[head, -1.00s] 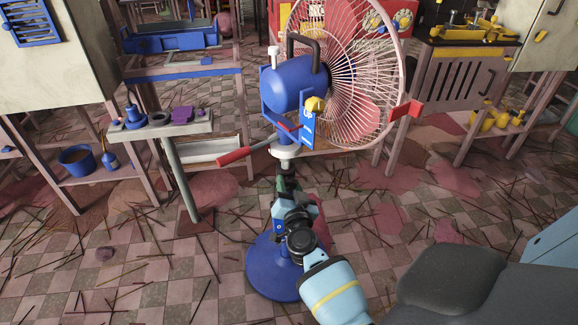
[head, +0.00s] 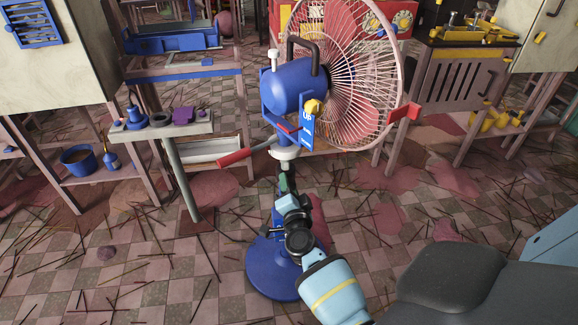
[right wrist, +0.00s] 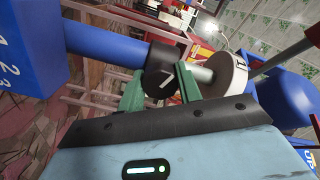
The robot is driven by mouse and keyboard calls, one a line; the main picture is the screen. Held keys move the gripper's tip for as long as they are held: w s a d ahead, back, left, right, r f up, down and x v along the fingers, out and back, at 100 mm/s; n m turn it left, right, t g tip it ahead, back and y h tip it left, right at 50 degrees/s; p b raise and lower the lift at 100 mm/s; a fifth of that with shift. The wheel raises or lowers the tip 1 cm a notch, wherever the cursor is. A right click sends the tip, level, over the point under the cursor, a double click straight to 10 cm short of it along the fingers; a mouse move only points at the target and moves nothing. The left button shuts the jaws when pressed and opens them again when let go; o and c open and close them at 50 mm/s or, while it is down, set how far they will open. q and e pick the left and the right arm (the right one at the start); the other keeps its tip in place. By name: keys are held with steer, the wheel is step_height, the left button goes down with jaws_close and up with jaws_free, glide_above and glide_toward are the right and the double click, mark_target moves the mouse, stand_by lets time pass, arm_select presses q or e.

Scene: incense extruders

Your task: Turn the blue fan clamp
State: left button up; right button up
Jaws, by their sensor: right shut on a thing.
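The blue fan (head: 296,85) stands on a round blue base (head: 272,268), with its wire cage facing right. In the right wrist view, its blue pole (right wrist: 110,46) leads to a black collar-like clamp (right wrist: 163,72) with a white mark. A thinner pale shaft and a white disc (right wrist: 226,73) lie beyond it. My right gripper (head: 288,182) is at the fan's stem below the motor. Its green fingers (right wrist: 160,92) are shut on the black clamp, one on each side. The clamp is mostly hidden by my wrist in the head view. My left gripper is out of view.
A red-ended lever (head: 234,158) sticks out left of the stem, and a red tab (head: 405,112) shows at the cage's right. A small side table (head: 165,131) with small parts stands left. Thin sticks litter the tiled floor. Workbenches stand behind.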

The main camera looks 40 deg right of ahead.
steer(key=m, duration=0.6)
steer(key=shift+m, duration=0.3)
steer(key=m+b, duration=0.1)
steer(key=m, duration=0.5)
stand_by(0.4)
steer(key=o, duration=1)
steer(key=p+v, duration=0.1)
steer(key=v, duration=0.7)
steer(key=shift+d, duration=0.1)
